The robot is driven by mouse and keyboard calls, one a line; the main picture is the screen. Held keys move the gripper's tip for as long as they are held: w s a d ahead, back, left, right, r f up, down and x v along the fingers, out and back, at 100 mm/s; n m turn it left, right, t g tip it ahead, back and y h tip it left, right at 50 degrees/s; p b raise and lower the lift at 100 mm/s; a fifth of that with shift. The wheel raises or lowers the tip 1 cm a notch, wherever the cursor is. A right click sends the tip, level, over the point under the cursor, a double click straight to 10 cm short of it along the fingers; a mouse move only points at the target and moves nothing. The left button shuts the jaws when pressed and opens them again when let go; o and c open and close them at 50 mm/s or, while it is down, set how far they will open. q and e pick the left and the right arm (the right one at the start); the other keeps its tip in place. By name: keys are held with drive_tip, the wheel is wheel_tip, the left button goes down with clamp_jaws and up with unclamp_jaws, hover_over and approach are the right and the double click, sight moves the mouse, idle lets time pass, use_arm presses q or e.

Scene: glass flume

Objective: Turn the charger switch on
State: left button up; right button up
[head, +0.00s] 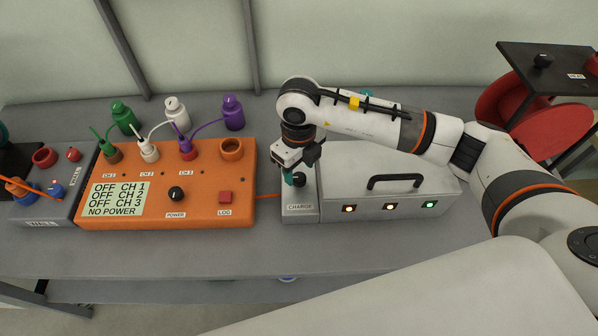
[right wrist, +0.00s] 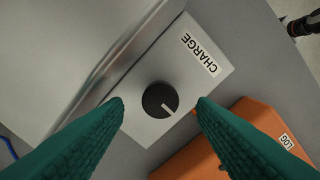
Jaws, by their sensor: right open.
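The charger switch is a black round knob (right wrist: 160,99) with a pale pointer line, on a grey box labelled CHARGE (head: 299,213). In the right wrist view the knob sits between the two green fingers of my right gripper (right wrist: 160,103), which are apart and do not touch it. In the head view the right gripper (head: 295,178) points down over the CHARGE box, and the knob (head: 300,180) is partly covered by it. My left gripper is not in view.
An orange unit (head: 225,190) with a display reading NO POWER stands left of the CHARGE box. A grey case (head: 390,185) with a black handle and lit lamps adjoins it on the right. Green, white and purple bottles (head: 233,113) stand behind the orange unit.

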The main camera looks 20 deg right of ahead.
sight(299, 177)
wheel_tip(299, 177, up, 9)
drive_tip(key=b, duration=0.1)
drive_tip(key=shift+r+b, duration=0.2)
drive_tip(key=shift+b, duration=0.2)
